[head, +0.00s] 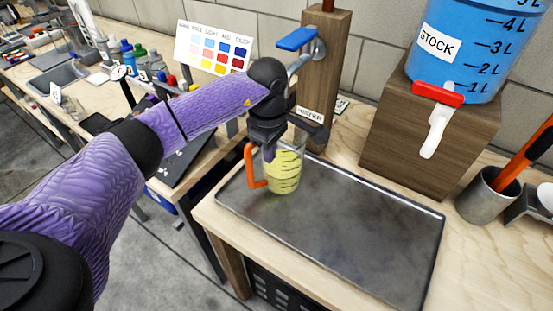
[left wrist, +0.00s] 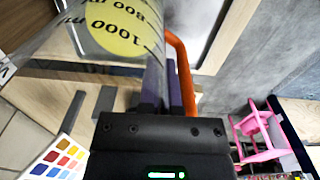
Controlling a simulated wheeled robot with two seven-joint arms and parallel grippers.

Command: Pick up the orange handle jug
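The orange handle jug (head: 285,170) is clear with yellow contents and dark markings. It is at the back left of the grey metal tray (head: 345,222), below a tap. Its orange handle (head: 249,165) points left. My left gripper (head: 268,150) reaches down to the jug's rim on the handle side. In the left wrist view, its purple fingers (left wrist: 165,88) are close together in line with the jug wall (left wrist: 130,50), just left of the handle (left wrist: 183,70). They look shut on the wall, though the contact is partly hidden. My right gripper is not in view.
A wooden post with a blue-levered tap (head: 297,40) stands close behind the gripper. A blue stock tank (head: 462,50) with a red-handled tap sits on a wooden block (head: 425,130). A metal cup (head: 482,197) is at the right. The tray's middle and right are clear.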

